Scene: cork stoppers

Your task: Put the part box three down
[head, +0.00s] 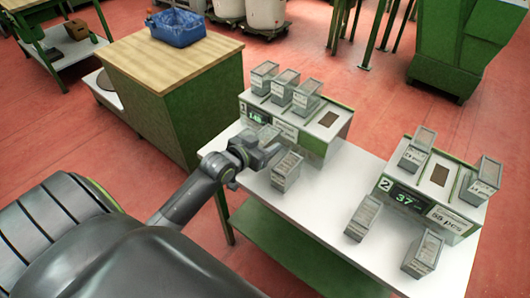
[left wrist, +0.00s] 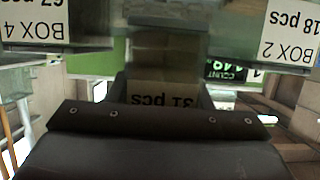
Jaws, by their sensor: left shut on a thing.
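My left gripper (head: 256,152) is shut on a grey part box (head: 268,134) in front of counter 1 (head: 322,142) on the white table. In the left wrist view the held box (left wrist: 165,95) shows an upside-down "31 pcs" label; its box number is hidden. That view also shows a box labelled BOX 4 (left wrist: 33,25) at left and one labelled BOX 2 (left wrist: 290,35) at right. I cannot tell whether the held box touches the table. My right gripper is not in view.
Three boxes (head: 285,88) stand on counter 1 beside a dark empty slot (head: 328,119). Another box (head: 287,171) stands right of my gripper. Counter 2 (head: 403,197) carries two boxes; two more (head: 363,217) stand before it. The white table (head: 325,200) is clear between the counters.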

